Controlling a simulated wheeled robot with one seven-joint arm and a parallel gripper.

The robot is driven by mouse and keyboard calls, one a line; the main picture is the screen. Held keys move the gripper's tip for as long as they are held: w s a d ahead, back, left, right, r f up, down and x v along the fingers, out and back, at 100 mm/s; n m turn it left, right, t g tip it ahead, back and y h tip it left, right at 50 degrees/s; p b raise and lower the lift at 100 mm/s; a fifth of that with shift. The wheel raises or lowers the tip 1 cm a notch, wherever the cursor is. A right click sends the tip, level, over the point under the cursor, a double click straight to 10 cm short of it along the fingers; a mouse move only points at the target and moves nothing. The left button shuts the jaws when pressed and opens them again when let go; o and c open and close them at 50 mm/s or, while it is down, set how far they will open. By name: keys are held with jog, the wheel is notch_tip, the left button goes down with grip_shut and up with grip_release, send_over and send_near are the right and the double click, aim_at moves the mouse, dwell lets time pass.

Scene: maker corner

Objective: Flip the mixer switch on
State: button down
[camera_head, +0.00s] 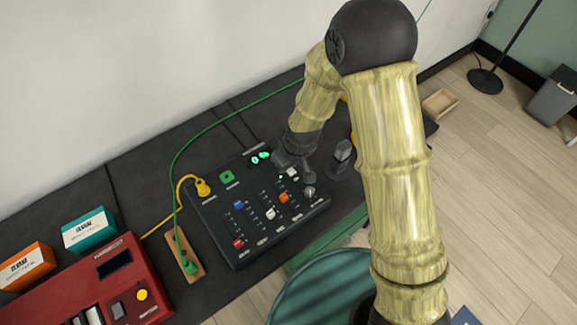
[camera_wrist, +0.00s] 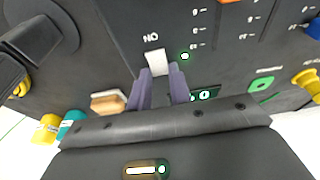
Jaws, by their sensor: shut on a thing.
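The mixer (camera_head: 222,212) is a dark panel on the black bench in the head view, with coloured fader knobs and a lit green display (camera_head: 260,157). Its switch (camera_wrist: 158,61) is a white rocker or lever in the wrist view, right beside the upside-down "ON" lettering (camera_wrist: 157,37). A small green light (camera_wrist: 185,56) glows beside it. My gripper (camera_wrist: 160,76) has its two purple-grey fingers closed around the switch from both sides. In the head view my gripper (camera_head: 292,163) is at the mixer's far right part and partly hides the switch.
A yellow plug (camera_head: 202,187) and its cable join the mixer's left side. A green cable runs behind it to a plug (camera_head: 189,267) on a wooden block. A dark knob-like stand (camera_head: 343,152) is close right of my gripper. A red device (camera_head: 132,272) sits left.

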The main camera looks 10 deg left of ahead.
dwell(0.3)
jog(key=c, duration=1.3)
grip_release()
jog(key=shift+r, duration=0.1)
jog(key=v, duration=1.7)
jog(key=shift+s+d+p, duration=0.1)
jog(key=shift+s+p, duration=0.05)
jog(key=shift+p, duration=0.2)
jog(key=shift+r, duration=0.1)
